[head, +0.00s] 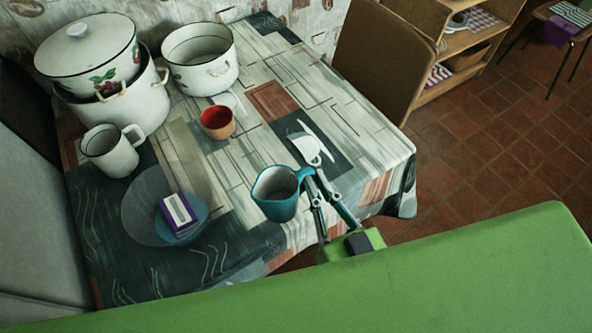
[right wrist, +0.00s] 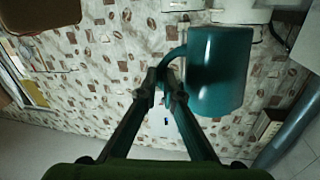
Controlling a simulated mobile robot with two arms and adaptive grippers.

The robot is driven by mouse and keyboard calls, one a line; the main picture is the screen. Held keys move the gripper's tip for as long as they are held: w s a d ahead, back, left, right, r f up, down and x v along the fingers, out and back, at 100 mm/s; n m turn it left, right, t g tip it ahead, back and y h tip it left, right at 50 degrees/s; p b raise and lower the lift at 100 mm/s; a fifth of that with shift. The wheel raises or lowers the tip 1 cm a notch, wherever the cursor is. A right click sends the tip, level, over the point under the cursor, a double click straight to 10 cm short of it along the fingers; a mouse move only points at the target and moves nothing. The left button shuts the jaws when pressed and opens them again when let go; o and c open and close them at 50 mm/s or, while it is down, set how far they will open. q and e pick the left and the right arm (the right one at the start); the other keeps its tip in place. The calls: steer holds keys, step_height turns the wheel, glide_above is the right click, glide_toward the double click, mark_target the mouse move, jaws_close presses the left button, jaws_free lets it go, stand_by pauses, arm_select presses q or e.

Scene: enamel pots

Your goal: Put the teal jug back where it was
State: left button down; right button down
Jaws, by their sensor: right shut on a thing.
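The teal jug (head: 276,197) is near the front edge of the table, upright or nearly so, with its open top showing in the head view. My right gripper (head: 314,180) is shut on its handle, on the jug's right side. In the right wrist view the jug (right wrist: 222,70) fills the upper right, and its curved handle runs to my right gripper's fingertips (right wrist: 160,88). I cannot tell whether the jug's bottom touches the table (head: 235,245). My left gripper is in neither view.
Stacked white pots (head: 140,105), another white pot (head: 205,75) and a white mug (head: 108,155) stand at the back and left. A small orange-red cup (head: 218,122) is mid-table. A purple box (head: 178,213) lies on a blue dish at front left. A chair (head: 385,60) is behind the table.

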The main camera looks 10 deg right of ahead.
steer(key=w+d+f, duration=0.1)
steer(key=w+f, duration=0.2)
steer(key=w, duration=0.1)
steer(key=w+d+f, duration=0.1)
steer(key=w+f, duration=0.2)
steer(key=w, duration=0.1)
steer(key=w+d+f, duration=0.1)
steer(key=w+f, duration=0.2)
steer(key=w, duration=0.2)
steer(key=shift+d+f, duration=0.15)
steer(key=shift+f, duration=0.1)
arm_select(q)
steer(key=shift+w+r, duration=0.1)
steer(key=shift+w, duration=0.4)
arm_select(e)
steer(key=shift+f, duration=1.55)
steer(key=shift+f, duration=0.1)
steer(key=c, duration=2.2)
jaws_free()
steer(key=shift+f, duration=0.1)
